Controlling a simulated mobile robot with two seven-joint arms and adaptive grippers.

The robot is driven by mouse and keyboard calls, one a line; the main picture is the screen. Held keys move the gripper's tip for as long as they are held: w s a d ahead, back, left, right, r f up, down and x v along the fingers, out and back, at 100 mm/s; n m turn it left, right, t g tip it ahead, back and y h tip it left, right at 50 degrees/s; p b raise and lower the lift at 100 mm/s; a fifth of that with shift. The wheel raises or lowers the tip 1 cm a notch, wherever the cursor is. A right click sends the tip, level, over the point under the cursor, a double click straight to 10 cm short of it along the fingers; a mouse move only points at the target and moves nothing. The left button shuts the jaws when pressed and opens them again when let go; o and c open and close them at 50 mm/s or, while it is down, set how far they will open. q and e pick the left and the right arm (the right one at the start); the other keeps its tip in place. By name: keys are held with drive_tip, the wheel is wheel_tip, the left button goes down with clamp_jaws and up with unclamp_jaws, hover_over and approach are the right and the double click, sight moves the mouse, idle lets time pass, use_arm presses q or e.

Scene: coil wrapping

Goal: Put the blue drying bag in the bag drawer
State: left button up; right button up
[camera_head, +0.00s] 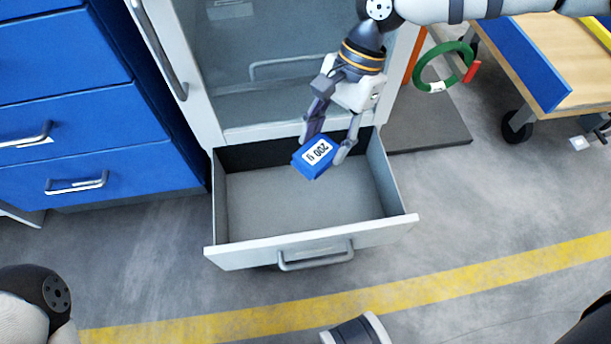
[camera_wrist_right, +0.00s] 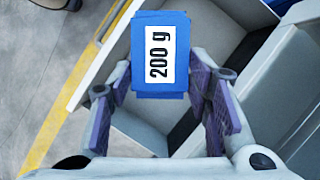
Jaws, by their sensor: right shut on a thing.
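The blue drying bag (camera_head: 314,158), with a white "200 g" label, is held between the fingertips of my right gripper (camera_head: 327,146). It also shows in the right wrist view (camera_wrist_right: 160,55), in front of the right gripper's fingers (camera_wrist_right: 163,95). The bag drawer (camera_head: 290,207) is pulled open below the cabinet and looks empty, with a grey floor. The bag is over the back part of the drawer's opening; its exact height above the floor is hard to tell. My left gripper is not in view.
The grey cabinet (camera_head: 270,95) with a glass front stands behind the drawer. Blue drawers (camera_head: 95,180) stand at left. A green ring (camera_head: 436,60) hangs at upper right beside a wheeled table (camera_head: 560,60). The floor in front of the drawer is clear, with a yellow line (camera_head: 450,273).

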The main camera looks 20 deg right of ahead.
drive_tip(key=w+f+m+t+h, duration=0.1)
drive_tip(key=w+f+m+t, duration=0.35)
drive_tip(key=f+m, duration=0.65)
drive_tip(key=m+t+h+p, duration=0.15)
drive_tip(key=m+h, duration=0.35)
drive_tip(key=m, duration=0.9)
hover_over(293, 203)
drive_tip(key=s, duration=0.1)
wheel_tip(293, 203, down, 7)
drive_tip(key=shift+s+a, duration=0.2)
wheel_tip(293, 203, down, 11)
drive_tip(key=b, duration=0.5)
drive_tip(key=shift+s+r, duration=0.1)
drive_tip(key=shift+s, duration=0.05)
drive_tip(key=shift+r, duration=0.2)
drive_tip(key=shift+c, duration=0.5)
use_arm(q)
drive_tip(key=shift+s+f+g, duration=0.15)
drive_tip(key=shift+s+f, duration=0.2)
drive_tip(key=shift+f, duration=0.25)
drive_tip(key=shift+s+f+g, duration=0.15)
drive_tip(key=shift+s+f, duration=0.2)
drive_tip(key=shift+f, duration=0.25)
use_arm(e)
drive_tip(key=o, duration=1.3)
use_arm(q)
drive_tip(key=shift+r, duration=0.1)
use_arm(e)
drive_tip(key=shift+r, duration=0.15)
